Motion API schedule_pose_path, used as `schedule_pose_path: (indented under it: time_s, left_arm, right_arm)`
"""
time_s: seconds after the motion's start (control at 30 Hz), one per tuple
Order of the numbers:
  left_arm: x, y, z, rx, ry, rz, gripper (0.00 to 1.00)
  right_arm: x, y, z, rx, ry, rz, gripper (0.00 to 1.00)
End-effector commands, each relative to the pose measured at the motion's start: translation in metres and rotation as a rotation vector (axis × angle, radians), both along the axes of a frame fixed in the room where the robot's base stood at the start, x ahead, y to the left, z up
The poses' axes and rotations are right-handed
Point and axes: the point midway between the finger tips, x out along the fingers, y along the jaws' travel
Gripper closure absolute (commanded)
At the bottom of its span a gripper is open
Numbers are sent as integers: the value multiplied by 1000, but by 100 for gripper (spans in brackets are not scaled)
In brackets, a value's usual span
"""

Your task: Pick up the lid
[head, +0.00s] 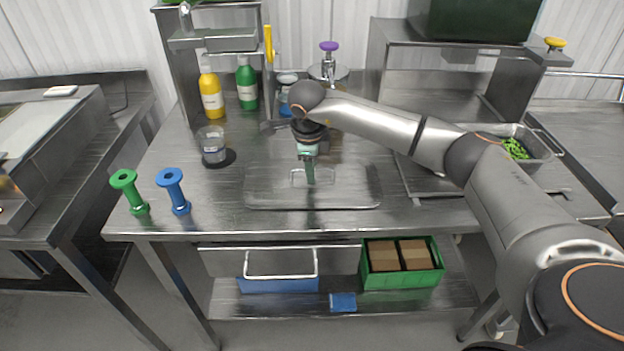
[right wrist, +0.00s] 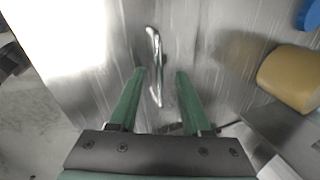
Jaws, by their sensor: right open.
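The lid (head: 350,197) is a flat, shiny rectangular metal sheet with a raised handle, lying near the front of the steel table. My right gripper (head: 309,178) points down over the middle of the lid, at its handle. In the right wrist view, the lid's thin metal handle (right wrist: 155,66) shows between the two green fingers of my right gripper (right wrist: 160,73). The fingers are apart, with a gap on both sides of the handle. My left gripper is not in view.
Blue (head: 172,190) and green (head: 129,191) spool-shaped objects stand at the table's left front. A clear container (head: 212,145) and yellow (head: 211,93) and green (head: 247,86) bottles stand behind. A metal pan (head: 535,146) with green food is at the right. The lower shelf holds a green crate (head: 402,282).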

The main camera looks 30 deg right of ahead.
Motion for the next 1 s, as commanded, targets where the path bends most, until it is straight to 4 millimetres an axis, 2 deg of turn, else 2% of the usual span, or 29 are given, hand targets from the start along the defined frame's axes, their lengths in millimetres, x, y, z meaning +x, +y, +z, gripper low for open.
schedule_pose_path:
  time_s: [0.23,0.63,1.0]
  left_arm:
    - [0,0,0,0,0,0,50]
    - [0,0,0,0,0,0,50]
    - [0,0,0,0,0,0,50]
  right_arm:
    - [0,0,-1,1,0,1,54]
    - [0,1,-1,1,0,1,99]
    - [0,1,-1,2,-1,1,100]
